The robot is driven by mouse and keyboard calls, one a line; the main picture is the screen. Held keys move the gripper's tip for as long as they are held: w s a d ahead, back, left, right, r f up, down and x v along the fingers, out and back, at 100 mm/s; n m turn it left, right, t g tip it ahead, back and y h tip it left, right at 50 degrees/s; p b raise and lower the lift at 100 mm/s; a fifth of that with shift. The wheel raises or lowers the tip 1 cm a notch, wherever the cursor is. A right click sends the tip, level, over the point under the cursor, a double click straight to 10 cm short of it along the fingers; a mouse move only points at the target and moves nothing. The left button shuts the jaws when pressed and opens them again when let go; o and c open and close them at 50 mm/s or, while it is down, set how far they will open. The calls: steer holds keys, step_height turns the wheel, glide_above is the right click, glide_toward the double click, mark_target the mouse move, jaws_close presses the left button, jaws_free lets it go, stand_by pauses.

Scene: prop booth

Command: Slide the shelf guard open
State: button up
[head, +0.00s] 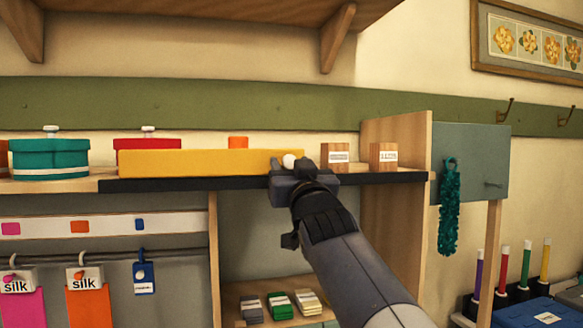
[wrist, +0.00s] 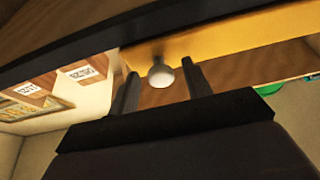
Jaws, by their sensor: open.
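The shelf guard is a long yellow panel (head: 200,163) standing along the front of the shelf, above a black rail (head: 170,185). It also shows in the wrist view (wrist: 220,40). A white round knob (head: 289,160) sits near the guard's right end. In the wrist view the knob (wrist: 160,76) lies between the two dark fingers of my gripper (wrist: 159,69), with a gap visible on each side. My gripper is open. In the head view my gripper (head: 294,174) is at the knob and hides the guard's lower right corner.
Teal (head: 48,158) and red (head: 148,145) lidded boxes stand on the shelf, the red one partly behind the guard. Two wooden blocks (head: 335,157) (head: 383,157) with labels stand right of the guard. A wooden side panel (head: 398,135) closes the shelf's right end.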

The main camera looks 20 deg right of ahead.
steer(key=b+v, duration=0.2)
steer(key=v, duration=0.9)
steer(key=shift+w, duration=0.15)
steer(key=p+x, duration=0.2)
steer(key=x, duration=0.9)
steer(key=shift+s+d, duration=0.2)
steer(key=shift+d, duration=0.1)
steer(key=shift+s, duration=0.1)
